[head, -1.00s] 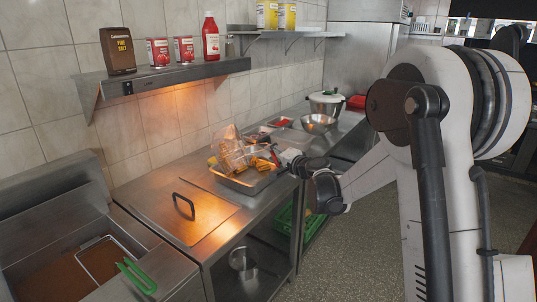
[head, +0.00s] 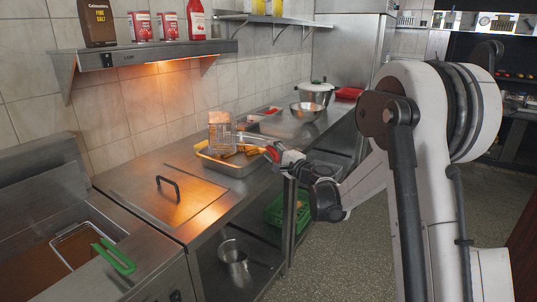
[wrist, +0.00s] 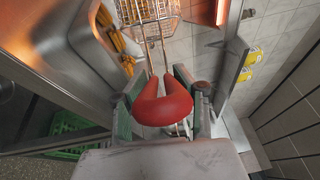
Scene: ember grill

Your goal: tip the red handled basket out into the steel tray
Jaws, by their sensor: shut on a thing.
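My gripper (head: 280,153) is shut on the red handle (wrist: 162,105) of the wire basket. The basket (head: 220,134) is tilted up over the steel tray (head: 238,170), with its mesh showing at the tray's far left side. In the wrist view, the handle lies between my fingers, and two wire rods run from it to the basket (wrist: 150,10). Golden fried pieces (head: 252,151) lie in the tray; some show in the wrist view (wrist: 118,40) beside the rods. Whether any pieces remain in the basket is hard to tell.
A hot plate cover with a black handle (head: 168,184) is left of the tray. A second basket with a green handle (head: 116,258) sits in the fryer at lower left. A steel bowl (head: 306,111) and a lidded pot (head: 316,93) stand farther back. A heated shelf (head: 140,58) hangs above.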

